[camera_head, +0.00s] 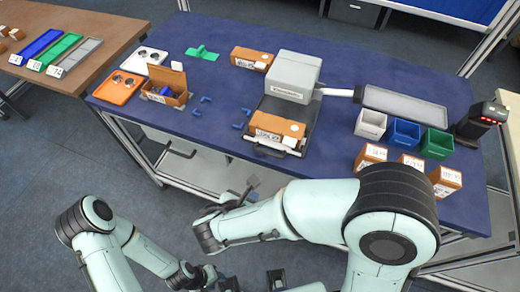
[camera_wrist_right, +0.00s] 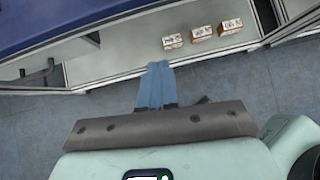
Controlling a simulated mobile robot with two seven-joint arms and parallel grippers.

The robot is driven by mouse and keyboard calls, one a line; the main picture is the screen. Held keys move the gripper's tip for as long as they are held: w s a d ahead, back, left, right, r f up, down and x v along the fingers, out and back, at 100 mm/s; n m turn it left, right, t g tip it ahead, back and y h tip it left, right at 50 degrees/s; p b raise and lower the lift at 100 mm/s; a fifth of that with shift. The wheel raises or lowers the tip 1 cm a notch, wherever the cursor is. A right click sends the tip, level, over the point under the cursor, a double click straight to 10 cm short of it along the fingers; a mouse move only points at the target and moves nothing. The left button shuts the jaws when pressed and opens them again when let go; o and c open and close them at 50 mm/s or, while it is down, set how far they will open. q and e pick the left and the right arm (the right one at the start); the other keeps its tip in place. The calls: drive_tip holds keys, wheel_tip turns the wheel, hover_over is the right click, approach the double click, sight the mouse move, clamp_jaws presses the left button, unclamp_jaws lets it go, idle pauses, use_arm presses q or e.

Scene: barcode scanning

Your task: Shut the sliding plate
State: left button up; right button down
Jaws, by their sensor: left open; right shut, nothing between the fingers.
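The dark sliding plate (camera_head: 272,106) is drawn out at the front of the grey scanner box (camera_head: 294,78). A brown labelled box (camera_head: 277,126) lies on it and covers much of it. My left gripper (camera_head: 212,277) is low in the head view, open, over the floor in front of the table. My right gripper (camera_head: 252,184) is in front of the table's front edge, apart from the plate. Its fingers (camera_wrist_right: 157,86) are shut with nothing between them in the right wrist view. The plate cannot be made out in that view.
The blue table (camera_head: 215,120) also holds an open carton (camera_head: 166,85) and blue clips. At the right stand grey, blue and green bins (camera_head: 403,134), several labelled boxes (camera_head: 410,163) and a black scanner (camera_head: 481,119). A grey tray (camera_head: 405,103) sits behind the bins.

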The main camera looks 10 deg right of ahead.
sight(276, 129)
wheel_tip(276, 129, up, 4)
drive_tip(key=w+n+t, duration=0.1)
drive_tip(key=w+t, duration=0.1)
drive_tip(key=w+d+f, duration=0.1)
drive_tip(key=w, duration=0.2)
drive_tip(key=w+d+f, duration=0.4)
drive_tip(key=w, duration=0.1)
drive_tip(key=shift+w+d, duration=0.1)
drive_tip(key=shift+w, duration=0.25)
use_arm(q)
drive_tip(key=shift+w+f, duration=0.1)
drive_tip(key=shift+w, duration=0.1)
use_arm(e)
drive_tip(key=shift+w+d, duration=0.15)
drive_tip(key=shift+w, duration=0.05)
drive_tip(key=w+d, duration=0.2)
drive_tip(key=w, duration=0.1)
drive_tip(key=w+d, duration=0.2)
drive_tip(key=w, duration=0.2)
drive_tip(key=w+d+p, duration=0.1)
drive_tip(key=w+d, duration=0.2)
drive_tip(key=shift+w, duration=0.2)
use_arm(q)
drive_tip(key=shift+w+r, duration=0.25)
drive_tip(key=shift+r, duration=0.5)
use_arm(e)
drive_tip(key=shift+d, duration=0.1)
